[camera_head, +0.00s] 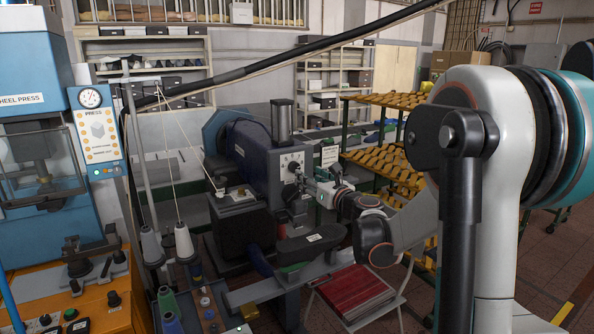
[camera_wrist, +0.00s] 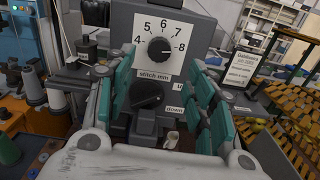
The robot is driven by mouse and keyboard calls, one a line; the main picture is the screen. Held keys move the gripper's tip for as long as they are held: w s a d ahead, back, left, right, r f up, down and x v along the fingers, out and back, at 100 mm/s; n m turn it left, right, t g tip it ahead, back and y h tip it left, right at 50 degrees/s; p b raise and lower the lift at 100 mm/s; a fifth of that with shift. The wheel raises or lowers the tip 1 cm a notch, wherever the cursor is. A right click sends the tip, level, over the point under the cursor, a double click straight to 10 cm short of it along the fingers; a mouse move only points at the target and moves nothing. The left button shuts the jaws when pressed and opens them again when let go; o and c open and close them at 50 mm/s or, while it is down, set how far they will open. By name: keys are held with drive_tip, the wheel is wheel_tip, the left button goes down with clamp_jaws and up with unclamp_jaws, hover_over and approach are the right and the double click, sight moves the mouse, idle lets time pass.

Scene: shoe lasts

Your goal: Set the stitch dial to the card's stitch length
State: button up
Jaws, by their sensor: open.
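The stitch dial is a black round knob (camera_wrist: 147,58) on a white plate numbered 4 to 8, labelled "stitch mm", in the wrist view. A small light mark on the knob appears to point right, towards the 8. A second black knob (camera_wrist: 146,97) sits below it, near "up" and "down" labels. My gripper (camera_wrist: 163,88) is open, its teal fingers either side of the lower knob, apparently touching nothing. In the head view my gripper (camera_head: 312,188) is at the machine's dial panel (camera_head: 291,163). The card (camera_wrist: 242,68) stands to the right; its stitch length is unreadable.
The grey stitching machine (camera_head: 252,150) fills the space ahead. Thread cones (camera_head: 184,242) stand at the left. A yellow rack (camera_head: 385,160) stands right of the machine. A dark shoe-shaped piece (camera_head: 312,240) lies below my wrist, and a red stack (camera_head: 355,290) sits nearby.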

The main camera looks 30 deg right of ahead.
sight(296, 168)
drive_tip(key=w, duration=0.8)
drive_tip(key=shift+w+a, duration=0.15)
drive_tip(key=shift+a, duration=0.05)
drive_tip(key=c, duration=1.1)
